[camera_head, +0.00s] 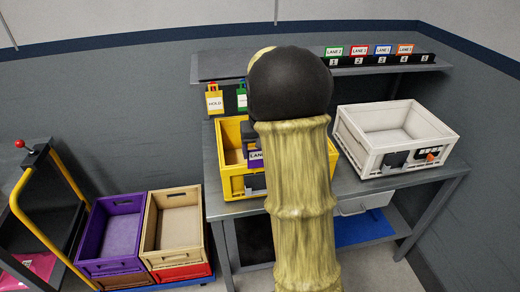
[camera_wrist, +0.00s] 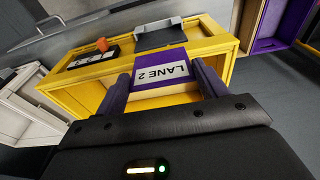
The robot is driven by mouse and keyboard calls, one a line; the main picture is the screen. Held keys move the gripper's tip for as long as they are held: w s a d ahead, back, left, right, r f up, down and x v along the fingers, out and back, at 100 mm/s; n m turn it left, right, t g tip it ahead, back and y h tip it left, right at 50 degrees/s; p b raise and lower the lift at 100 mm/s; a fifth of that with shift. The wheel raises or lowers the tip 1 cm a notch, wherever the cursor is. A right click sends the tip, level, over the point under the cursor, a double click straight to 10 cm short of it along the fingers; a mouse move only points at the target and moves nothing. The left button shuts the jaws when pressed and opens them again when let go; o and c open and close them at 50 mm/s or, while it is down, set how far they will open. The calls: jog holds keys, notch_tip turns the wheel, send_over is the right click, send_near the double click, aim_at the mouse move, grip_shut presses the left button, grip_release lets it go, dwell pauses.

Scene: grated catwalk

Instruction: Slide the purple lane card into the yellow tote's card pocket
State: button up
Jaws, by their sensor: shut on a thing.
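The purple lane card (camera_wrist: 172,57), with a white "LANE 2" label, is between the two fingers of my gripper (camera_wrist: 161,72) in the wrist view. My gripper is shut on it. The label reads upside down there. The yellow tote (camera_wrist: 218,42) lies beyond the card, and its grey card pocket (camera_wrist: 165,38) shows just past the card's far edge. I cannot tell whether card and pocket touch. In the head view, my arm hides much of the yellow tote (camera_head: 232,130); part of the card (camera_head: 256,160) shows at its left side.
A white tote (camera_head: 345,125) stands right of the yellow one on the grey table (camera_head: 445,172). Lane cards stand on the shelf (camera_head: 430,69) behind. Hold tags (camera_head: 215,101) hang at the left. Purple (camera_head: 98,262) and tan (camera_head: 158,257) crates and a cart (camera_head: 45,210) are on the left.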

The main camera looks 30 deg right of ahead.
jog(key=shift+f+b, duration=2.1)
jog(key=shift+f, duration=0.35)
jog(key=shift+a, duration=0.1)
jog(key=shift+p, duration=0.35)
jog(key=shift+f+b, duration=2.05)
jog(key=shift+f, duration=1.25)
jog(key=o, duration=1.3)
jog(key=shift+o, duration=0.2)
